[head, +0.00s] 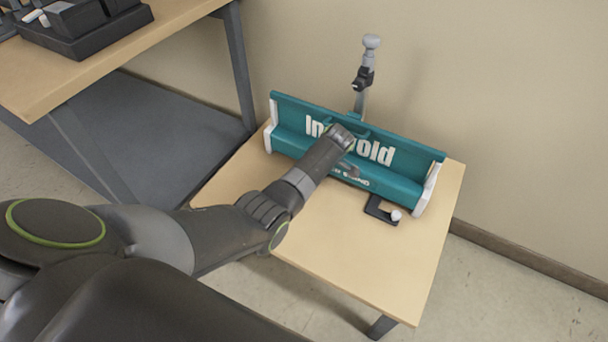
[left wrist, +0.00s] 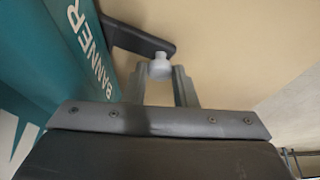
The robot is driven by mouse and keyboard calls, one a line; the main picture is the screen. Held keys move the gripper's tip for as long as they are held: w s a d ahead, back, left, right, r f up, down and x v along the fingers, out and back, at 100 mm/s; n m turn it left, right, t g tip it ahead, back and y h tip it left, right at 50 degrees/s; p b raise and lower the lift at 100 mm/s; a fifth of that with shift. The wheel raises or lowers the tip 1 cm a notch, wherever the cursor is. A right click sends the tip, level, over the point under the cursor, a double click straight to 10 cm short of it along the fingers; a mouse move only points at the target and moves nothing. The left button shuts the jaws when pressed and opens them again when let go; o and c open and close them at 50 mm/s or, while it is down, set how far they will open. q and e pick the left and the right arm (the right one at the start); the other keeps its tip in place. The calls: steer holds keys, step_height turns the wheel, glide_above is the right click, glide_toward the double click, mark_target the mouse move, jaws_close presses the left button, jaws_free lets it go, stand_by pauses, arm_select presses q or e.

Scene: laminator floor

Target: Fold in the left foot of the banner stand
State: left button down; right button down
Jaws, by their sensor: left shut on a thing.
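The banner stand (head: 290,144) is a long teal case with white end caps, standing on a small wooden table. Part of its teal side with the word BANNER shows in the left wrist view (left wrist: 85,45). There a dark foot (left wrist: 135,38) sticks out from the case and ends in a pale knob (left wrist: 160,68). My left gripper (left wrist: 160,88) is shut on this knob, one finger on each side. In the head view my left arm crosses in front of the case and hides this foot. My right gripper is not in view.
Another black foot (head: 376,209) with a white knob sticks out front right of the case. A grey pole (head: 362,95) stands behind it by the wall. The small table (head: 350,260) is bare in front. A workbench (head: 100,80) with dark equipment stands at left.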

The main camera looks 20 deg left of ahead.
arm_select(q)
steer(key=shift+d, duration=0.2)
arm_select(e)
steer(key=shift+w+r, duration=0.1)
arm_select(q)
steer(key=c, duration=1.2)
jaws_free()
steer(key=shift+o, duration=0.2)
steer(key=shift+w+d+r, duration=0.1)
steer(key=shift+d+r, duration=0.1)
steer(key=shift+r, duration=0.35)
steer(key=s+d+r, duration=0.1)
steer(key=d+r, duration=0.2)
steer(key=d, duration=1)
steer(key=shift+d+r+p, duration=0.25)
steer(key=shift+p, duration=0.15)
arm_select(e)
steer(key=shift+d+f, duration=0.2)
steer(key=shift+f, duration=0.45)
arm_select(q)
steer(key=shift+c, duration=0.2)
